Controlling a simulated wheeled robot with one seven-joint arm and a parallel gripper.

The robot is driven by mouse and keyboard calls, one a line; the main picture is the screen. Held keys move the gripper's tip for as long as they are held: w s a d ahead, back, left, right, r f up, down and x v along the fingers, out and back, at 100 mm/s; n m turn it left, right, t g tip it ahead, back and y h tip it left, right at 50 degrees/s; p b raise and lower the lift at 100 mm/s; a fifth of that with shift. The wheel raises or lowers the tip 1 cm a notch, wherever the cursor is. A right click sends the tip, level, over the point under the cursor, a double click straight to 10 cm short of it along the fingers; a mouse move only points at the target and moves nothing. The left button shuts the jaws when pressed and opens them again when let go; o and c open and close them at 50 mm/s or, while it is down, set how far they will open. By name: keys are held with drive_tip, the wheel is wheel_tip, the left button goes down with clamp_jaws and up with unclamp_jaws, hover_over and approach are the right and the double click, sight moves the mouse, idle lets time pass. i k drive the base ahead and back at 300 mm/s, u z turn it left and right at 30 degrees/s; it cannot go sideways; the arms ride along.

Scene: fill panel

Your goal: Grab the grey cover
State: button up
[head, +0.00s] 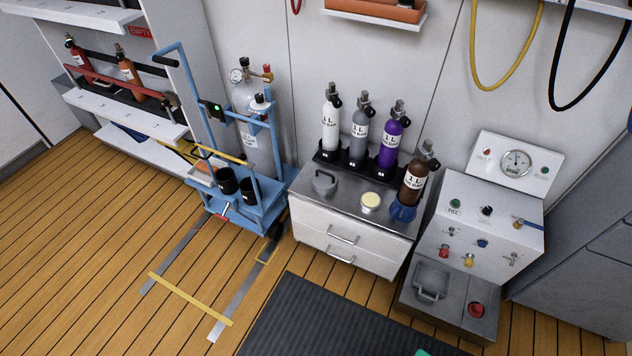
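A round grey cover with a dark handle on top (325,182) sits on the left part of the metal top of a white drawer cabinet (343,238). It stands apart from the bottles behind it. A second grey piece, squarish with a raised handle (431,282), lies in the base of the fill panel (476,222) at the right; I cannot tell whether it is a cover. My gripper is not in view.
Behind the round cover stand white, grey and purple bottles (360,132) in a black rack. A pale yellow-topped pot (370,201) and a brown bottle (413,182) in a blue holder stand to its right. A blue cylinder trolley (262,212) is at the left. A dark mat (320,318) lies in front.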

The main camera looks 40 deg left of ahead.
sight(325, 182)
drive_tip(key=u, duration=1.15)
drive_tip(key=k, duration=0.35)
drive_tip(key=u, duration=0.3)
drive_tip(key=i, duration=0.5)
drive_tip(key=z, duration=0.15)
drive_tip(key=k, duration=0.4)
drive_tip(key=u, duration=0.7)
drive_tip(key=i, duration=1.15)
